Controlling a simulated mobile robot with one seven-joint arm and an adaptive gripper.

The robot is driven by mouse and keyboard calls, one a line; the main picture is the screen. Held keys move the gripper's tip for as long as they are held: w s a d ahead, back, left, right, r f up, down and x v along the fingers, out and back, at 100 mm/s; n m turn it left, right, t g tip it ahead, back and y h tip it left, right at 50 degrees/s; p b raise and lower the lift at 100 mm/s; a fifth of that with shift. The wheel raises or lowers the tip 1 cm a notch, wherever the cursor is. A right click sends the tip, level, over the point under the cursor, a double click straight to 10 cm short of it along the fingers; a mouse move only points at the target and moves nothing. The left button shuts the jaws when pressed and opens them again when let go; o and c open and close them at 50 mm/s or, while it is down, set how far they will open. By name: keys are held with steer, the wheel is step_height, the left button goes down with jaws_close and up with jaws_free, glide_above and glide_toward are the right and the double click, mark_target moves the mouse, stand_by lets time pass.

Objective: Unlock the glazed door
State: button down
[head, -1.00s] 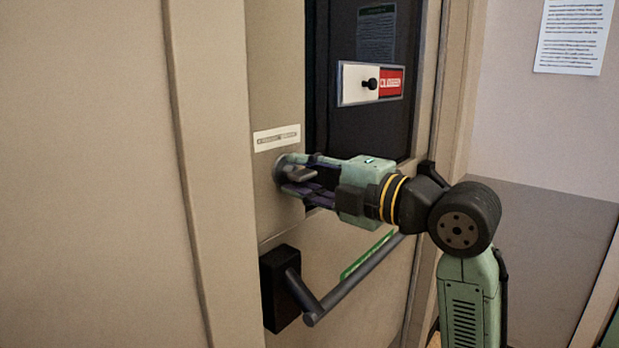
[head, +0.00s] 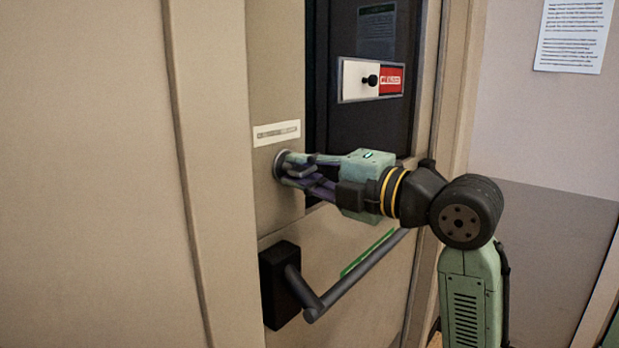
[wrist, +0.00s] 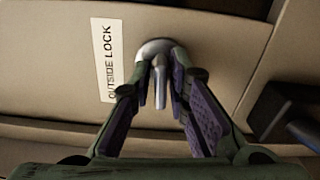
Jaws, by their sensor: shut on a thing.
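The glazed door (head: 275,90) is beige with a dark glass pane (head: 385,45) and looks shut. A round silver lock with a thumb-turn (wrist: 160,75) sits on the door under a white label (wrist: 108,62) reading "OUTSIDE LOCK". The label also shows in the head view (head: 276,134). My gripper (head: 298,170) is at the lock, coming from the right. In the wrist view its fingertips (wrist: 162,90) are on either side of the turn and shut on it. The fingers hide most of the lock in the head view.
A grey push bar (head: 350,275) on a black mount (head: 280,285) crosses the door just below my gripper. A slider plate with a black knob and red sign (head: 370,81) is on the glass above. A printed sheet (head: 574,36) hangs on the right wall.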

steer(key=n+b, duration=0.2)
steer(key=n, duration=0.1)
steer(key=shift+f+b, duration=0.25)
steer(key=shift+b, duration=0.05)
steer(key=shift+r+n+b, duration=0.2)
steer(key=shift+n+b, duration=0.15)
steer(key=shift+n, duration=0.75)
steer(key=shift+f+n+b, duration=0.2)
steer(key=shift+n+b, duration=0.45)
steer(key=shift+n, duration=0.05)
steer(key=n+b, duration=0.1)
steer(key=n, duration=0.1)
steer(key=shift+n, duration=0.3)
steer(key=shift+r+n+b, duration=0.2)
steer(key=shift+n+b, duration=0.15)
steer(key=shift+n, duration=0.75)
steer(key=c, duration=1.7)
jaws_free()
